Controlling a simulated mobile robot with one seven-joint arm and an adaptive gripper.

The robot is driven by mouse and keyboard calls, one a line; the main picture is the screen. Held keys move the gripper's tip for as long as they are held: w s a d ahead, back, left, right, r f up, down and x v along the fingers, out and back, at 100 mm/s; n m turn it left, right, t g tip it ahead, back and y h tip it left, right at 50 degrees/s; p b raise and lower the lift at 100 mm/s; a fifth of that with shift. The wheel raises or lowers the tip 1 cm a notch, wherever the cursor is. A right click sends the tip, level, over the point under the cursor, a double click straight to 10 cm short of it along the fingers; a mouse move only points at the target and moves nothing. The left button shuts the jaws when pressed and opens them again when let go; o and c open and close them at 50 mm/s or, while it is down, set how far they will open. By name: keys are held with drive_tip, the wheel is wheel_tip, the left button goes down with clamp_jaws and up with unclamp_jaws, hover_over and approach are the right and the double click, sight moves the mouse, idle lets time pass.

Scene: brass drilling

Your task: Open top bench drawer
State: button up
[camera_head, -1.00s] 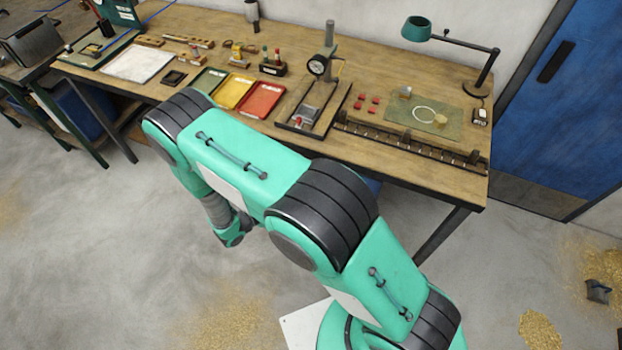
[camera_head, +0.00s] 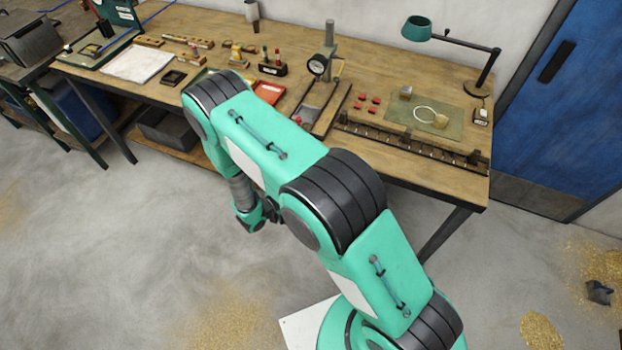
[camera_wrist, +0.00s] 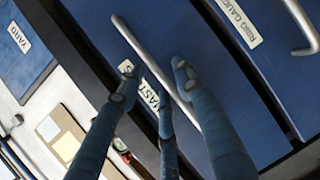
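In the wrist view a blue drawer front (camera_wrist: 215,90) carries a long silver bar handle (camera_wrist: 140,45) and a white label partly covered by my fingers, with "MAST" readable. My gripper (camera_wrist: 157,77) is in front of this drawer, its fingers spread on either side of the handle. They look open; whether they touch the bar I cannot tell. A second blue drawer front, with a "RING GAUGES" label (camera_wrist: 240,22) and its own handle (camera_wrist: 303,25), lies beside it. In the head view my gripper (camera_head: 257,218) hangs low before the bench; my arm and the bench top hide the drawers.
The wooden bench (camera_head: 440,77) holds a dial gauge stand (camera_head: 320,66), trays, red pieces and a green lamp (camera_head: 417,28). A grey bin (camera_head: 167,128) sits on the lower shelf. A blue door (camera_head: 560,100) is at right.

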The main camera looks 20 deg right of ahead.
clamp_jaws()
drive_tip(key=shift+a, duration=0.1)
drive_tip(key=s+a+b, duration=0.2)
drive_tip(key=s+a, duration=2.1)
drive_tip(key=shift+s, duration=0.1)
unclamp_jaws()
